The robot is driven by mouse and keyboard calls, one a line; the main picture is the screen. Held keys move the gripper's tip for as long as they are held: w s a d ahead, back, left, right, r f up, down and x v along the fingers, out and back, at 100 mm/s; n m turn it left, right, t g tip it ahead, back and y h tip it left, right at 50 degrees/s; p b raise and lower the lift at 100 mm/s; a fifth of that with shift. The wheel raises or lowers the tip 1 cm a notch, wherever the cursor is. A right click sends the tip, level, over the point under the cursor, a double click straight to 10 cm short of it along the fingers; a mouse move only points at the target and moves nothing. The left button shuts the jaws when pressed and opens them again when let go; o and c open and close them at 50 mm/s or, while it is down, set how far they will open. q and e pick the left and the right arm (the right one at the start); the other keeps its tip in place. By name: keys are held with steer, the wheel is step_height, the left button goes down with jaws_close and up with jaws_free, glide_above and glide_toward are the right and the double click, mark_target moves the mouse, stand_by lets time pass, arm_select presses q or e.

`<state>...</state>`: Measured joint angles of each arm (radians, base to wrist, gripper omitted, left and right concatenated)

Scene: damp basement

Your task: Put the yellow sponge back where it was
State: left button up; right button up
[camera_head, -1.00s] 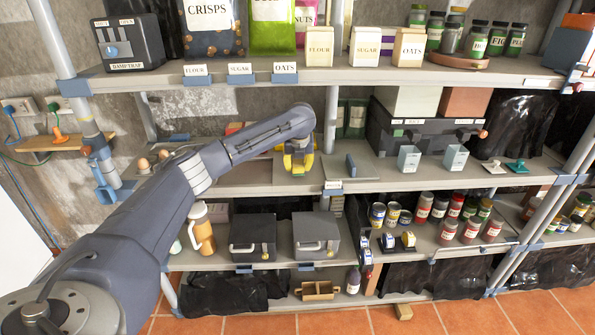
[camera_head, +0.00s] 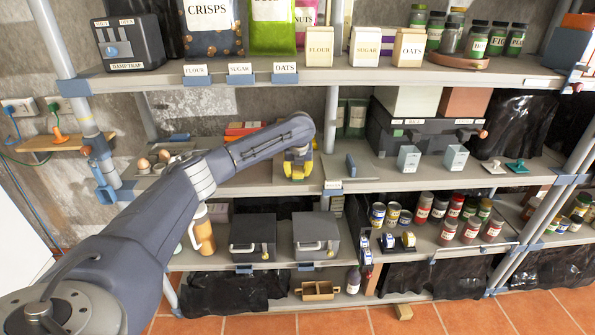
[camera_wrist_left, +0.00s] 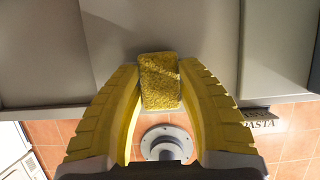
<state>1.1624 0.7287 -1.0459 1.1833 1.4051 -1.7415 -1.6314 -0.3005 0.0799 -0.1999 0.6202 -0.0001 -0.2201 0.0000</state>
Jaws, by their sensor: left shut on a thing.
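The yellow sponge (camera_wrist_left: 160,82) is a small textured block between the tips of my left gripper's yellow fingers (camera_wrist_left: 158,80). The fingers are shut on its two sides. In the head view my left gripper (camera_head: 297,166) hangs over the front part of the middle shelf (camera_head: 262,189), pointing down. The sponge is hard to tell from the yellow fingers there. The wrist view shows the grey shelf surface (camera_wrist_left: 200,25) beyond the sponge; I cannot tell whether the sponge touches it. My right gripper is out of view.
Red boxes (camera_head: 243,128) lie behind my left arm. A grey tray with an upright blue-grey part (camera_head: 350,165) stands right of the gripper. Two lidded boxes (camera_head: 316,235) sit on the shelf below.

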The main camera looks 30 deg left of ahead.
arm_select(q)
steer(key=shift+f, duration=0.15)
steer(key=o, duration=1.1)
